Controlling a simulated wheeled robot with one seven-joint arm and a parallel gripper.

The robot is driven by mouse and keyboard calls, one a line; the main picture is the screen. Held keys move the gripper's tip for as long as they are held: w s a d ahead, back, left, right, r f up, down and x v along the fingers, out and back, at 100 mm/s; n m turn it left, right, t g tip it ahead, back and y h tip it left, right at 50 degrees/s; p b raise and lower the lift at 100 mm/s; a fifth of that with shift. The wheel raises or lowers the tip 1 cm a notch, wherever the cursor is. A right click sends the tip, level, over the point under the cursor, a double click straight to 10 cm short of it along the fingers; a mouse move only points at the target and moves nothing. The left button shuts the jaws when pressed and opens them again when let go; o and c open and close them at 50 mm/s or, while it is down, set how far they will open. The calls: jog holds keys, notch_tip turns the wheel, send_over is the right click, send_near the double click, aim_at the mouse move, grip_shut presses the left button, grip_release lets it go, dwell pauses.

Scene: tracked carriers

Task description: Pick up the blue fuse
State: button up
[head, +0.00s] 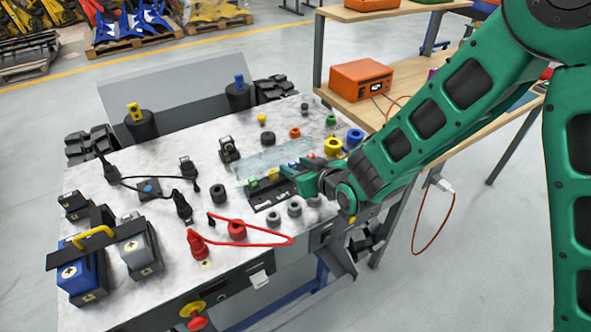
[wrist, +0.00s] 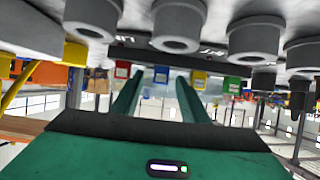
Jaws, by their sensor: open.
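The blue fuse (head: 293,166) stands in a row with a yellow fuse (head: 274,174) and a green fuse (head: 253,183) on a black holder (head: 265,203) on the bench. In the head view my gripper partly hides it. In the wrist view, which looks upside down, the blue fuse (wrist: 161,75) shows between a red fuse (wrist: 122,70) and the yellow fuse (wrist: 200,80). My gripper (wrist: 157,82) is open and empty, with its fingers apart and pointing toward the row. The blue fuse appears in the gap between them; I cannot tell its distance from the fingertips.
Grey ring-shaped pieces (head: 294,209) stand near my gripper; in the wrist view they (wrist: 176,25) loom close. A yellow ring (head: 333,146) and a blue ring (head: 355,137) are behind. A red cable (head: 262,232) lies in front. A wooden bench with an orange box (head: 361,79) is at right.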

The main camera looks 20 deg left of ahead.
jog(key=shift+w+a+f, duration=0.1)
jog(key=shift+a, duration=0.05)
grip_shut()
